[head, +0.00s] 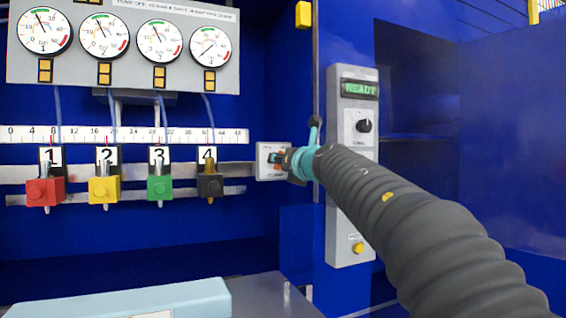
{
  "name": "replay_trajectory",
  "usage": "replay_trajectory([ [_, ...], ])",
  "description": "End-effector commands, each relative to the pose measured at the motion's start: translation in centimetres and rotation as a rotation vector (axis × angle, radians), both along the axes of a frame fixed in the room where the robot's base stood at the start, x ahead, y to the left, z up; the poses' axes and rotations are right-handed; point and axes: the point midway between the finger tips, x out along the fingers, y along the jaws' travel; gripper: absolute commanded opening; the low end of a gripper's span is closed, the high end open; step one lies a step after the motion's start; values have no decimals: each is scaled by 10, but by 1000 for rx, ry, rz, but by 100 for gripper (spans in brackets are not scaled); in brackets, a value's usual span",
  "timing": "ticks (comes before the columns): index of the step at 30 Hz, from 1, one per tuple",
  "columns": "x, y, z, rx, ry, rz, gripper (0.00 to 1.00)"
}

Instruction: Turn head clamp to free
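A small pale switch box (265,170) sits on the blue wall, right of valve 4. It may be the head clamp control; its label is too small to read. My gripper (282,160) is at the right part of this box and hides its middle, so the knob's position cannot be told. The fingers are small and partly covered by my wrist. Whether they are open or shut on something is unclear.
A grey panel (350,210) at the right bears a lit READY display (360,89), a black knob (364,125) and a yellow button (358,248). Red, yellow, green and black valves (160,188) hang left under several gauges (103,36). A light-blue block (120,301) lies below.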

Motion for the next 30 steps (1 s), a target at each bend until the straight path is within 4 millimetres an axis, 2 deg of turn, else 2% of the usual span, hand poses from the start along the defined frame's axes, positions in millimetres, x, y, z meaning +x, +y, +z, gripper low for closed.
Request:
replay_trajectory([
  [5, -19, -8, 2, 1, -2, -1, 39],
  [18, -89, -38, 1, 1, -2, -2, 39],
  [24, -104, -44, 0, 1, 0, -1, 39],
  [30, -108, -45, 0, 1, 1, -1, 39],
])
